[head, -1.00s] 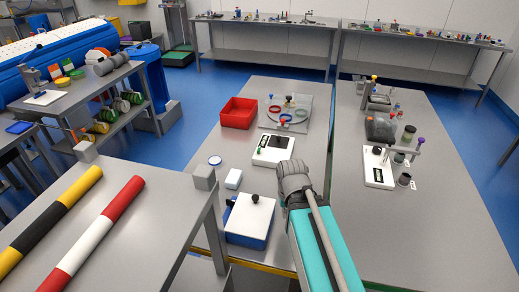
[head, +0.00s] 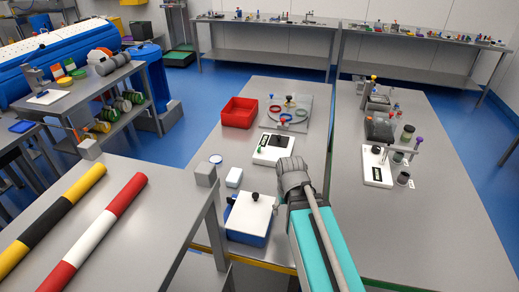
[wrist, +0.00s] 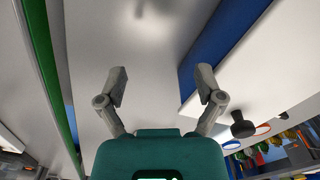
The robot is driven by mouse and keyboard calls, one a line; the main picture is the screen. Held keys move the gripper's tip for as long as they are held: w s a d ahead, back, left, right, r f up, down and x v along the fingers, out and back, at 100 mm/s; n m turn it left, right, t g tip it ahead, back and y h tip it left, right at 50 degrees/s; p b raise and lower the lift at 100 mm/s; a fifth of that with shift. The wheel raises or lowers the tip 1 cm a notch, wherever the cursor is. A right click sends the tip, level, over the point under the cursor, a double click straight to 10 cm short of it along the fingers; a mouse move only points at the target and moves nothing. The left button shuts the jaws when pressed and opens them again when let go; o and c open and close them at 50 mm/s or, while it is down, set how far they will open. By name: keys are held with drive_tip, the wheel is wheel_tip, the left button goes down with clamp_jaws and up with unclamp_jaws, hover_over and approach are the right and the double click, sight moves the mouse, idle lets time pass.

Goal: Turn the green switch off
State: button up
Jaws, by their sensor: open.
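A small green part (head: 259,149), which looks like the green switch, stands on a white panel (head: 266,159) with a dark square on the middle table. Its on or off position is too small to tell. My gripper (wrist: 160,88) is open in the wrist view, with nothing between its fingers. In the head view my arm's end is just in front of the panel's right side, over the table.
A blue box (head: 246,238) with a white lid and black knob (wrist: 242,125) stands beside my arm. A red bin (head: 239,112) and a grey plate with coloured rings (head: 303,106) lie beyond the panel. Another white panel (head: 377,172) is on the right table.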

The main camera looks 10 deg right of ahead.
sight(259, 148)
drive_tip(key=shift+r, duration=0.1)
drive_tip(key=shift+w+r, duration=0.1)
drive_tip(key=shift+w, duration=0.05)
drive_tip(key=shift+w+a+r+n+p, duration=0.1)
drive_tip(key=shift+w+r+n+p, duration=0.15)
drive_tip(key=shift+w, duration=0.35)
drive_tip(key=shift+w+r+n+p, duration=0.1)
drive_tip(key=shift+w+n+p, duration=0.15)
drive_tip(key=shift+w, duration=0.3)
drive_tip(key=w+a+r+n+p, duration=0.1)
drive_tip(key=w+r+n+p, duration=0.2)
drive_tip(key=w, duration=0.8)
drive_tip(key=w+a+r+n+p, duration=0.1)
drive_tip(key=w+r+n+p, duration=0.3)
drive_tip(key=w, duration=0.7)
drive_tip(key=w+a+r+n+p, duration=0.2)
drive_tip(key=w+n, duration=0.3)
drive_tip(key=w, duration=0.7)
drive_tip(key=shift+r+p, duration=0.8)
drive_tip(key=shift+p, duration=0.05)
drive_tip(key=shift+f, duration=0.2)
wheel_tip(259, 148, down, 13)
drive_tip(key=b, duration=1.3)
drive_tip(key=shift+d+f+b, duration=0.1)
drive_tip(key=shift+f+b, duration=0.05)
drive_tip(key=shift+b, duration=0.25)
drive_tip(key=shift+c, duration=0.2)
